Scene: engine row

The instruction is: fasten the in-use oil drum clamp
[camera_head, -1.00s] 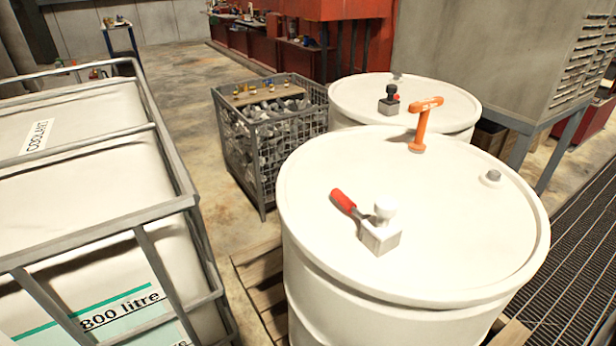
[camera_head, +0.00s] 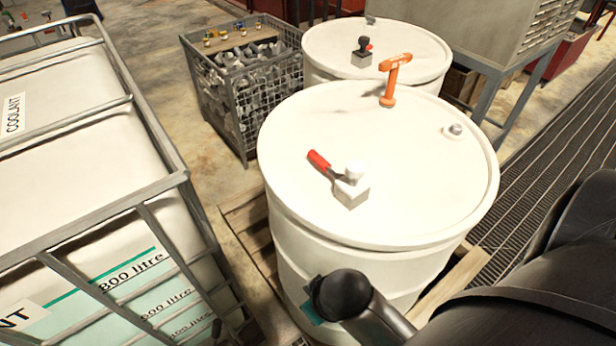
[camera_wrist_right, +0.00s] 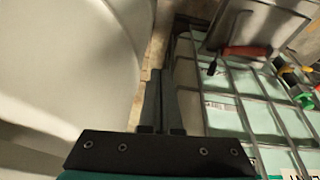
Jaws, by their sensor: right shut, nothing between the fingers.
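The near white drum (camera_head: 400,150) carries an orange T-shaped fitting (camera_head: 391,80) and a clamp (camera_head: 351,188) with a pale block, a white knob and a red handle (camera_head: 318,160). The handle points away from the block, to the upper left. The far drum (camera_head: 420,50) has a similar clamp (camera_head: 362,52) with a dark knob. My right arm comes in low at the right in the head view, in front of the near drum; its fingers are not clear there. In the right wrist view my right gripper (camera_wrist_right: 157,76) is shut and empty, beside a white curved surface. My left gripper is not in view.
A caged coolant tank (camera_head: 90,160) stands at the left; its bars (camera_wrist_right: 235,110) also show in the right wrist view. A wire basket of metal parts (camera_head: 245,80) stands behind. The near drum sits on a wooden pallet (camera_head: 250,225). Floor grating (camera_head: 540,160) lies at the right.

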